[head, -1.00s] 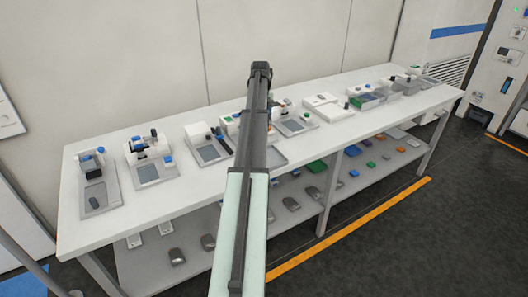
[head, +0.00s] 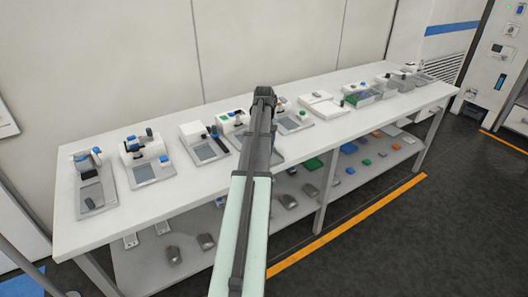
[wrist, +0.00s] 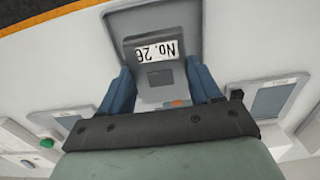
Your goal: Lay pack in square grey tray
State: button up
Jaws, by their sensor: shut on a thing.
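The pack (wrist: 158,78) is a grey block with a white label reading "No. 26", upside down in the wrist view. My gripper (wrist: 158,70) is shut on it, with a blue finger on each side. The square grey tray (wrist: 194,20) shows behind the pack at the top of the wrist view, its raised rim around the pack's far end. I cannot tell whether the pack touches the tray.
The long white bench (head: 330,130) carries a row of small devices and grey trays on both sides of my arm. The lower shelf (head: 190,225) holds several grey and coloured items. A bare strip runs along the bench's front edge.

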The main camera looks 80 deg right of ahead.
jog(key=shift+f, duration=2.2)
jog(key=shift+f, duration=0.15)
jog(key=o, duration=1.3)
jog(key=shift+c, duration=0.2)
notch_tip(320, 180, up, 12)
jog(key=shift+r, duration=0.15)
